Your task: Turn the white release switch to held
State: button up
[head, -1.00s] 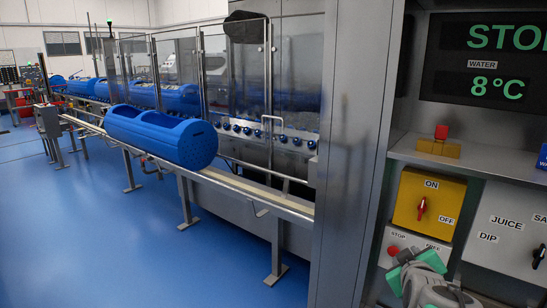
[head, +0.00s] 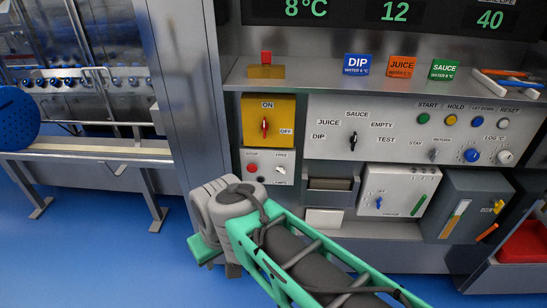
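A small white-grey panel (head: 268,167) below the yellow ON/OFF box has a red STOP button (head: 251,168) on its left. On its right is a small switch (head: 281,169), with FREE above it and a label that seems to read CLAMPS below. The switch is too small for me to read its setting. My arm crosses the lower middle, its grey joints just below and left of this panel. A green pad (head: 203,248) shows at the arm's lower left end. My gripper's fingers cannot be made out clearly, and nothing is seen held.
The yellow box (head: 268,122) has a red knob. To its right is a wide control panel (head: 400,143) with a dial and several buttons. Below that are a white box (head: 398,190) and a grey box (head: 470,207).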

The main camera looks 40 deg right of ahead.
aim_at(280, 169)
jog(key=z, duration=0.4)
jog(key=k, duration=0.5)
jog(key=z, duration=0.45)
jog(key=i, duration=0.55)
